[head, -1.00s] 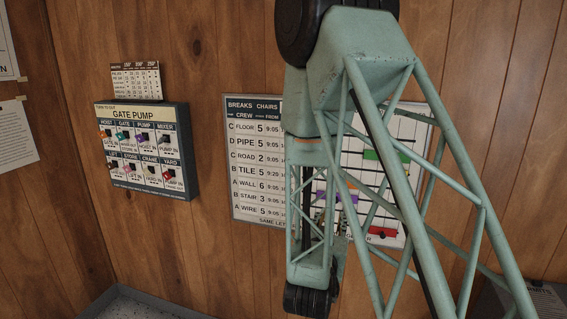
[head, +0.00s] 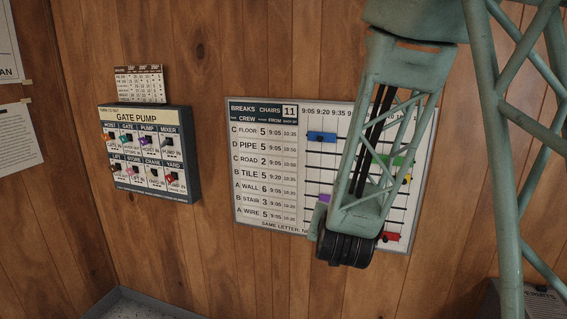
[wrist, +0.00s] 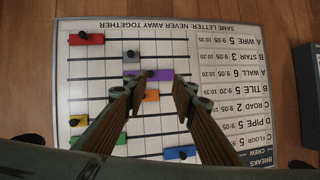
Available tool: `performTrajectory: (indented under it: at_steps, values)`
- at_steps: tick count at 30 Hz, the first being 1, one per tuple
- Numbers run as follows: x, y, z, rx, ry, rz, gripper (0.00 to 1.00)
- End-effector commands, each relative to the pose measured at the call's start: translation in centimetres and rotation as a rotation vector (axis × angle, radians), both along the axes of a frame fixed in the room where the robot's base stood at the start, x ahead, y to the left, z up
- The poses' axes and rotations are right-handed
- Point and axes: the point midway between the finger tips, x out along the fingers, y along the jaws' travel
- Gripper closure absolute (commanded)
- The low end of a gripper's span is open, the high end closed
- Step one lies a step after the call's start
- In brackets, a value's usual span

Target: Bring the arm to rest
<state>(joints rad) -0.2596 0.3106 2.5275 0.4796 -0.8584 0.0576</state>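My arm crosses the right half of the head view, in front of the breaks board (head: 317,167). My gripper (wrist: 157,82) shows in the wrist view, its two brown fingers apart and nothing held between them. The board (wrist: 98,72) looks upside down there. Behind the fingertips is a purple slider (wrist: 152,76), with an orange slider (wrist: 152,96) just below it in the picture. I cannot tell how far the tips are from the board. In the head view the fingers are hidden by my arm.
Sliders on the board include a blue (head: 322,137), a green (head: 402,160) and a red one (head: 390,237). A gate pump switch panel (head: 150,118) hangs to its left, under a small chart (head: 138,83). A dark box (head: 540,305) stands at lower right.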

Motion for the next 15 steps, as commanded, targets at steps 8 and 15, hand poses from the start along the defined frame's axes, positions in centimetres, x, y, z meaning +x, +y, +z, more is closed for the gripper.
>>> performTrajectory:
  at_steps: [8, 15]
  values:
    - [-2.3, 0.4, 1.8, 0.034, 0.073, 0.047, 0.76]
    - [-4.8, 0.7, 3.2, 0.054, 0.138, 0.090, 0.76]
